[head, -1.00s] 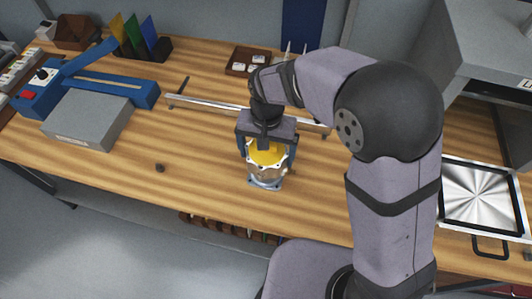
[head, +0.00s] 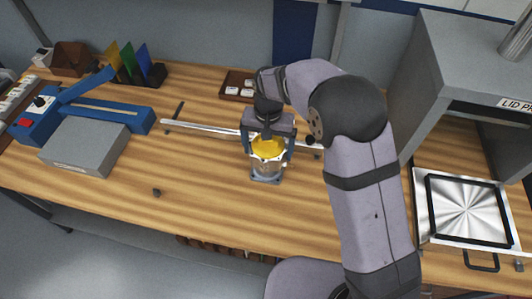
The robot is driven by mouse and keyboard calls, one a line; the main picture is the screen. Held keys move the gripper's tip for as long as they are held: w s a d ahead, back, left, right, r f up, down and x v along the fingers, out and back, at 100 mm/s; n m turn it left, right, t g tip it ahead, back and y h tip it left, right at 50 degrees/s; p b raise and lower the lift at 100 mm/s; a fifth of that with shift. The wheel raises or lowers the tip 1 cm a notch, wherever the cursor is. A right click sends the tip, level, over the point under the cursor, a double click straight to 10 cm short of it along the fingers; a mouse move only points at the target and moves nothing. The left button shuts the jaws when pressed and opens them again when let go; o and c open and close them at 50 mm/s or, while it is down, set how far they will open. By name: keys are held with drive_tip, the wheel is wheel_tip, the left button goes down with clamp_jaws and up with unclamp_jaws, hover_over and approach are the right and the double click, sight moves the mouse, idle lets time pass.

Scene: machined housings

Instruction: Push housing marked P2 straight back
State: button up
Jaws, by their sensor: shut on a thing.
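A metal housing (head: 267,169) with a yellow top stands upright on the wooden bench, just in front of a long metal bar (head: 203,130). My gripper (head: 266,149) comes down over it from behind and above, with its fingers on either side of the housing's upper part, shut on it. The housing's base flange sits low at the bench surface; I cannot tell whether it touches. No P2 mark can be read on it. The bar's middle is hidden behind my gripper and the housing.
A blue and grey machine (head: 86,145) stands on the left. A small dark knob (head: 157,193) lies on the bench to the left. A brown tray (head: 238,87) with white pieces is behind the bar. A press with a shiny metal plate (head: 466,209) is at the right.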

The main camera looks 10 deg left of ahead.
drive_tip(key=shift+w+r, duration=0.1)
drive_tip(key=shift+w, duration=0.5)
drive_tip(key=o, duration=1.6)
wheel_tip(320, 180, up, 7)
drive_tip(key=shift+f+b, duration=0.1)
drive_tip(key=shift+b, duration=0.95)
drive_tip(key=shift+r, duration=0.25)
